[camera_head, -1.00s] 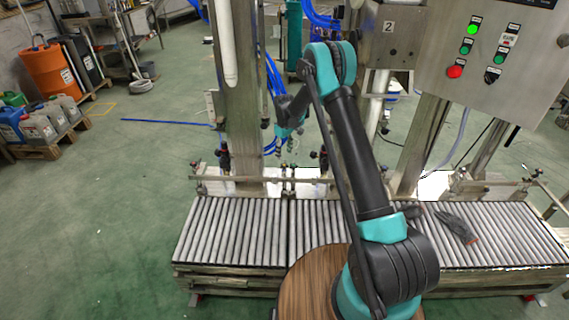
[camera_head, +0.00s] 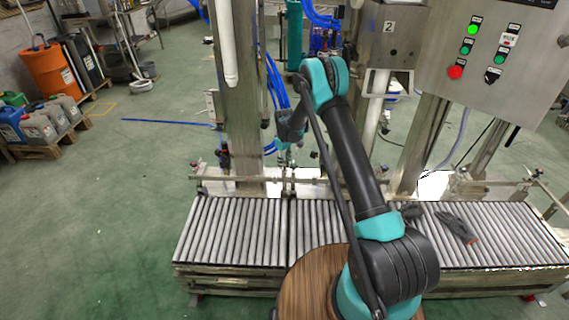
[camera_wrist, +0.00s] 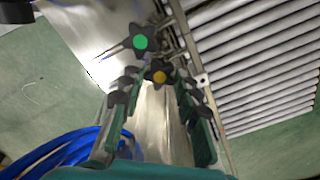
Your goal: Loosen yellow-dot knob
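The yellow-dot knob (camera_wrist: 159,76) is a dark star-shaped knob with an orange-yellow centre, on the metal rail fittings in the wrist view. A similar green-dot knob (camera_wrist: 140,42) sits just beyond it, up and left. My gripper (camera_wrist: 157,88) is open, with one finger on each side of the yellow-dot knob near the fingertips. Gaps show between the knob and the fingers; I see no clear contact. In the head view my gripper (camera_head: 284,153) points down at the guide rail behind the conveyor, and the knobs there are too small to tell apart.
The roller conveyor (camera_head: 235,232) runs along the front, with a dark glove (camera_head: 456,227) on its right part. A steel post (camera_head: 242,100) stands left of my arm. Blue hoses (camera_wrist: 75,150) lie close to the left finger in the wrist view. A control panel (camera_head: 490,55) hangs upper right.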

